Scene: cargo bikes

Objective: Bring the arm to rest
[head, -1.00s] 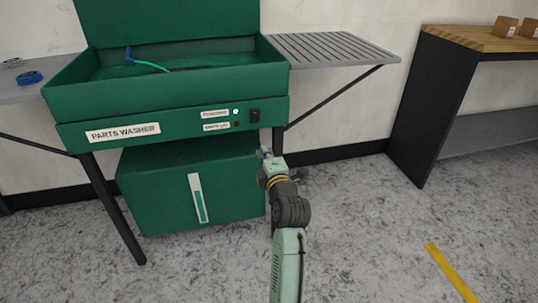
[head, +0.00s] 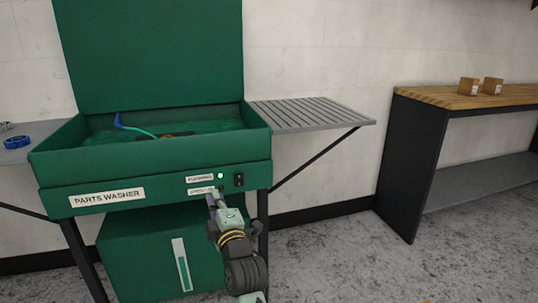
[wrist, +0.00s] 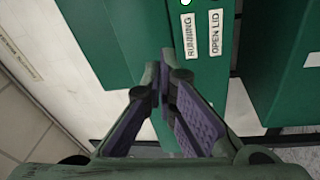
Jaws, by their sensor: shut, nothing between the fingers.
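My gripper (head: 213,197) is in front of the green parts washer (head: 150,176), just under the front panel's labels and left of its black switch (head: 238,179). It covers part of the lower label, and I cannot tell whether it touches the panel. In the wrist view the fingertips (wrist: 161,78) meet, with nothing between the purple pads. The washer's lid (head: 150,55) stands open. A green light (head: 221,175) glows beside the running label (wrist: 190,36); the open lid label (wrist: 215,32) shows there too.
A slatted grey side shelf (head: 310,114) juts out right of the washer. A wooden-topped bench (head: 440,101) with small boxes (head: 468,87) stands at the right. Blue rings (head: 17,142) lie on the left shelf. Floor between washer and bench is clear.

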